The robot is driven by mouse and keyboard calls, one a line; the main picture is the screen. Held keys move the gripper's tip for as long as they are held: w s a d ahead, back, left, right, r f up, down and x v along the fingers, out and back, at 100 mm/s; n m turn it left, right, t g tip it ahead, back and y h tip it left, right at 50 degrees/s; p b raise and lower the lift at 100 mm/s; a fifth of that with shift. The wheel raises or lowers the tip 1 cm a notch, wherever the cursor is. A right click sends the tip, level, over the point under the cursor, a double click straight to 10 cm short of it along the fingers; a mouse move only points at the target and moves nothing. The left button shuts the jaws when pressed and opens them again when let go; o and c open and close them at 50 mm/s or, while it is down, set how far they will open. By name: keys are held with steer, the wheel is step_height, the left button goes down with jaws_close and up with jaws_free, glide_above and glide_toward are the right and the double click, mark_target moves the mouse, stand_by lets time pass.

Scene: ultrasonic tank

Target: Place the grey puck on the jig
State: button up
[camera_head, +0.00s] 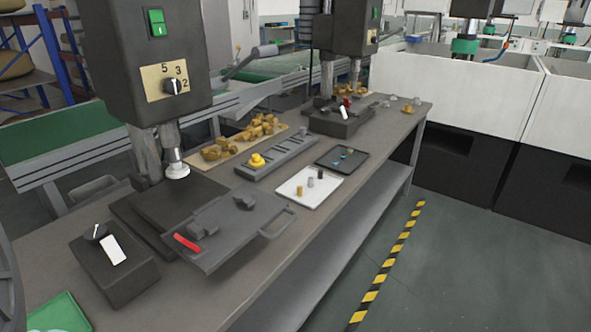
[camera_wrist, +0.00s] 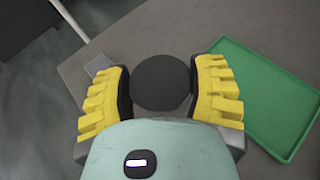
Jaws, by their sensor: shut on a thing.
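The round dark grey puck (camera_wrist: 161,82) sits between the two yellow-padded fingers of my gripper (camera_wrist: 161,88) in the wrist view. My gripper is shut on the puck, with a finger on each side. In the head view neither the puck nor the gripper can be made out. What looks like the jig is a dark grey plate (camera_head: 232,243) on the bench in the head view, with raised grey blocks, a red bar (camera_head: 187,242) and a looped handle at its right. No puck can be made out on it.
A green tray (camera_wrist: 262,100) lies beside the gripper; it also shows at the head view's lower left (camera_head: 58,314). A press head (camera_head: 150,55) overhangs the plate's left side, near a switch box (camera_head: 115,265). A white tray (camera_head: 325,190) with small cylinders stands beyond.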

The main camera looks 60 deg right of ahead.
steer(key=w+d+r+m+t+h+p, duration=0.2)
steer(key=w+d+r+m+h, duration=0.25)
steer(key=d+r, duration=0.2)
steer(key=w+d+r+m+t+h+p, duration=0.2)
steer(key=w+d+r+m+h, duration=0.1)
steer(key=d+r+m+h, duration=0.4)
steer(key=s+a+r+n+y+p, duration=0.1)
steer(key=s+r+n+y+p, duration=0.1)
steer(key=r+p, duration=1.6)
steer(key=s+r+n+g+y+p, duration=0.1)
steer(key=r+n+y+p, duration=0.4)
steer(key=r+p, duration=1.4)
steer(key=shift+s+a+r+y+p, duration=0.35)
steer(key=shift+s+r, duration=0.2)
steer(key=shift+r, duration=0.4)
steer(key=shift+n, duration=0.25)
